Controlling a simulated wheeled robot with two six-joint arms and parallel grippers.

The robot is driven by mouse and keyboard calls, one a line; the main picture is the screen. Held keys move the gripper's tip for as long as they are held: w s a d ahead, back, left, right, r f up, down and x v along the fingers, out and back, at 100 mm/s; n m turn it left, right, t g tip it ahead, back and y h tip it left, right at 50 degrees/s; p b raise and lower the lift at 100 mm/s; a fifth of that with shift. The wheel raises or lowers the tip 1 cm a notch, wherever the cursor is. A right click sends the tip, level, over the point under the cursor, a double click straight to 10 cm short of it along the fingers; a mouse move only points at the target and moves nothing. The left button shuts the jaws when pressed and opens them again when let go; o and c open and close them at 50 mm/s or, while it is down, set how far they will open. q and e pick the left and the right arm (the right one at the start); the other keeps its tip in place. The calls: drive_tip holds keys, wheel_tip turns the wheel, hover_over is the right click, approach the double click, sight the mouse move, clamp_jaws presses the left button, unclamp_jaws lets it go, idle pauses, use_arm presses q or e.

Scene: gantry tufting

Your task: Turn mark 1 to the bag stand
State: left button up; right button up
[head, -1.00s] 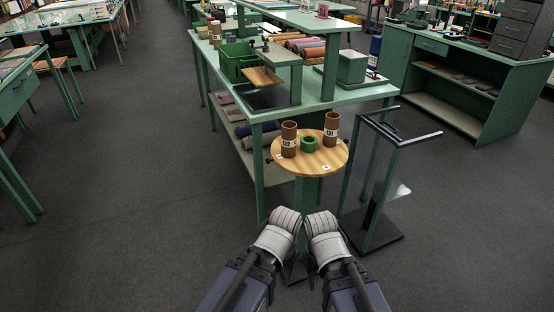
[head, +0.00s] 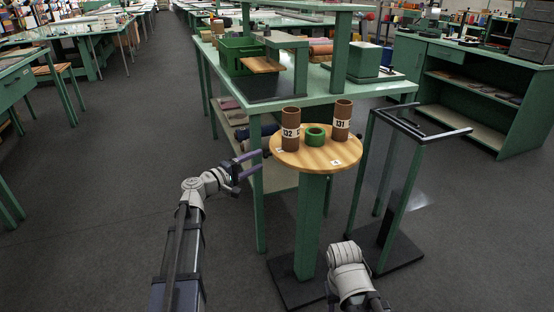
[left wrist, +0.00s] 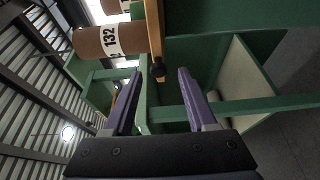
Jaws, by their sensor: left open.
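A round wooden turntable (head: 318,160) sits on a green post. Small white marks (head: 336,162) lie near its rim, too small to read. On it stand two brown tubes, labelled 132 (head: 290,130) and 131 (head: 342,120), with a green ring (head: 315,136) between them. A dark knob (left wrist: 158,69) sticks out from the turntable's rim. My left gripper (head: 248,166) is open and empty, just left of the rim; in the left wrist view the knob is ahead between its fingers. A green frame with a dark top (head: 425,125), likely the bag stand, stands right of the turntable. My right arm's fingers are hidden.
A green workbench (head: 375,88) with a green crate (head: 238,55) stands behind the turntable. The post's dark base plate (head: 285,288) and the stand's base (head: 400,250) are on the floor.

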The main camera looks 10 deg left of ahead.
sight(268, 154)
use_arm(q)
drive_tip(key=shift+x, duration=3.9)
drive_tip(key=shift+a+r, duration=0.15)
drive_tip(key=shift+c, duration=0.2)
clamp_jaws()
